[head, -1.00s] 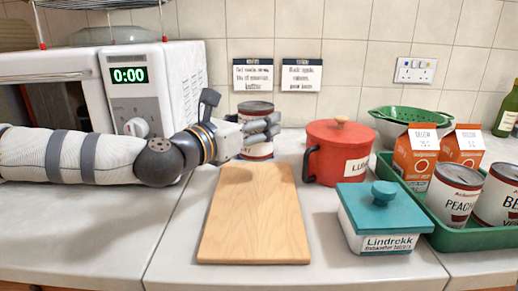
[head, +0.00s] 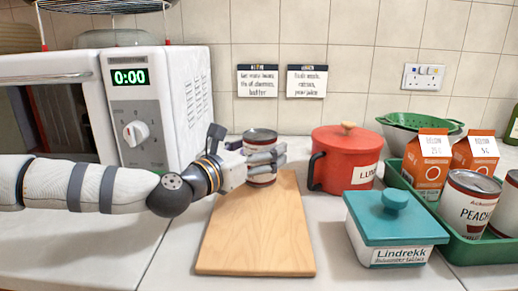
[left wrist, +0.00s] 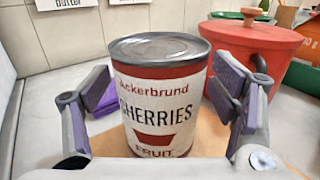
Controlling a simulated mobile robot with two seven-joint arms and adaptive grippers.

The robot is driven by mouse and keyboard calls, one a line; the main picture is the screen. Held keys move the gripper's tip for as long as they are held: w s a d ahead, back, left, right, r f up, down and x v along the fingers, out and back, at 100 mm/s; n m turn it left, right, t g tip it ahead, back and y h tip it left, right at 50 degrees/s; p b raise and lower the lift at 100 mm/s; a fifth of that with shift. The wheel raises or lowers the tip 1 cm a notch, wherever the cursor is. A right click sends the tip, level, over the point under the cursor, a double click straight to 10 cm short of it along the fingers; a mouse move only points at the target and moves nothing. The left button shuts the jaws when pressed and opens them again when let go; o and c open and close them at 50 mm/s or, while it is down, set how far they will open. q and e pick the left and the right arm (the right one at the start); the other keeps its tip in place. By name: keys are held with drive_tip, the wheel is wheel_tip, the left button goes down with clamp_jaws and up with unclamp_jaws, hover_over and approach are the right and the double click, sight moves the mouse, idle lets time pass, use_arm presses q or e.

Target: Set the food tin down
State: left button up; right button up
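The food tin (head: 261,136) stands upright on the far end of the wooden board (head: 256,237). In the left wrist view the tin (left wrist: 158,100) faces me with a red and white label reading cherries, fruit. My left gripper (head: 264,160) reaches in from the left at the tin's mid-height. In the left wrist view its purple-padded fingers (left wrist: 165,95) stand on either side of the tin, spread, with a narrow gap showing on the right. My right gripper is not in view.
A red lidded pot (head: 345,160) stands close to the right of the tin. A teal-lidded box (head: 394,230) is at front right, beside a green tray (head: 485,250) with cartons and tins. A white microwave (head: 150,110) stands behind my left arm. The board's front is clear.

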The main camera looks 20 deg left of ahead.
use_arm(q)
drive_tip(key=shift+r, duration=0.25)
drive_tip(key=shift+s+a, duration=0.15)
drive_tip(key=shift+s, duration=0.15)
drive_tip(key=v, duration=1.1)
drive_tip(key=shift+s+p, duration=0.2)
drive_tip(key=shift+p, duration=0.2)
drive_tip(key=shift+f, duration=0.1)
